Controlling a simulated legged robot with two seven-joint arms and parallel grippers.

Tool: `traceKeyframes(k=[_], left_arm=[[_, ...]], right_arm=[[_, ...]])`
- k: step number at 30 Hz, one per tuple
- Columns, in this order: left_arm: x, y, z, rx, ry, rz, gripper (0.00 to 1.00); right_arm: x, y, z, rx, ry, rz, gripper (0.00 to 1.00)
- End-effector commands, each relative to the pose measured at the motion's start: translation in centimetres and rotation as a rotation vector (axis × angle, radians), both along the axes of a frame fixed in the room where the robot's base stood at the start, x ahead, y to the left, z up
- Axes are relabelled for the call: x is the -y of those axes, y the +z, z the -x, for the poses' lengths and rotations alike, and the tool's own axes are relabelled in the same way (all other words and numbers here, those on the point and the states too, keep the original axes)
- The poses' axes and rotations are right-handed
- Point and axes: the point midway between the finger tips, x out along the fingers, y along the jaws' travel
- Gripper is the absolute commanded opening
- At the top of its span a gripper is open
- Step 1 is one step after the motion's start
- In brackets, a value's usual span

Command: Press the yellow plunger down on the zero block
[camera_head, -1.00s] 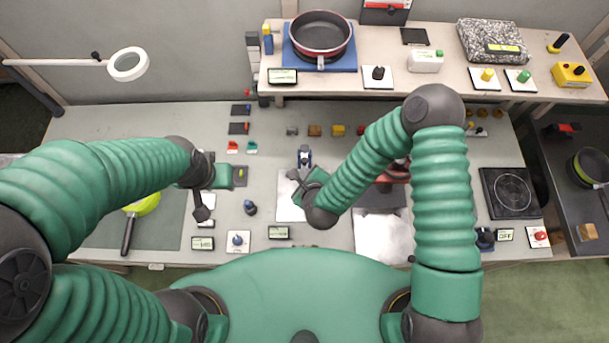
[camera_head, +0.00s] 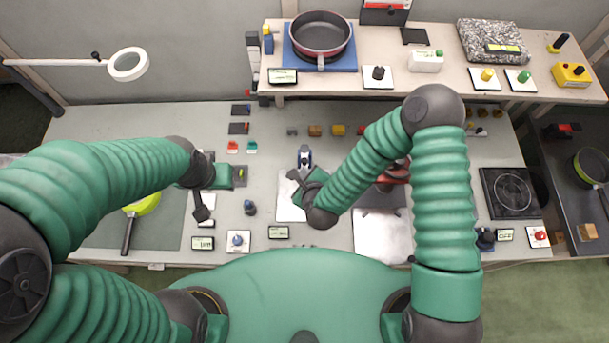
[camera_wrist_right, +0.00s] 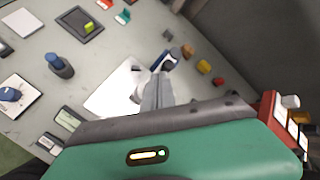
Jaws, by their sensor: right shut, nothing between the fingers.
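A dark square block (camera_wrist_right: 80,23) with a small yellow plunger (camera_wrist_right: 88,27) on it lies at the upper left of the right wrist view. In the head view the plunger (camera_head: 241,174) shows beside my left wrist; whether it is pressed is too small to tell. My right gripper (camera_head: 294,176) is shut and empty over a white plate (camera_head: 288,210), apart from the block. Its fingers (camera_wrist_right: 155,92) point at a blue-and-white stand (camera_wrist_right: 170,60), and contact is unclear. My left gripper (camera_head: 202,213) hangs left of the block, its jaws too small to read.
A dark blue knob (camera_head: 250,207) stands between my grippers. Small coloured blocks (camera_head: 315,130) line the table's back. A raised shelf (camera_head: 450,80) holds a pan (camera_head: 319,35) and button plates. A burner (camera_head: 511,193) sits at right. The table's back left is clear.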

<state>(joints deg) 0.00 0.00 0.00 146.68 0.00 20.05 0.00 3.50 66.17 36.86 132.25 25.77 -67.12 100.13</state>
Motion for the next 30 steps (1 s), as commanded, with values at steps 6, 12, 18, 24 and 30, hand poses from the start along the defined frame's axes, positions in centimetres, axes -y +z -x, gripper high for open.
traceKeyframes(k=[6, 12, 18, 24, 30], left_arm=[[0.0, -0.1, 0.0, 0.0, 0.0, 0.0, 0.36], [0.0, -0.8, 0.0, 0.0, 0.0, 0.0, 0.36], [0.0, -0.7, 0.0, 0.0, 0.0, 0.0, 0.36], [0.0, -0.8, 0.0, 0.0, 0.0, 0.0, 0.36], [0.0, -1.0, 0.0, 0.0, 0.0, 0.0, 0.36]], right_arm=[[0.0, -0.1, 0.0, 0.0, 0.0, 0.0, 0.0], [0.0, -0.8, 0.1, -0.001, 0.0, -0.001, 0.0], [0.0, -0.7, 0.1, 0.0, 0.0, 0.0, 0.0], [0.0, -0.8, 0.1, 0.0, 0.0, 0.0, 0.0], [0.0, -1.1, 0.1, 0.0, 0.0, 0.0, 0.0]])
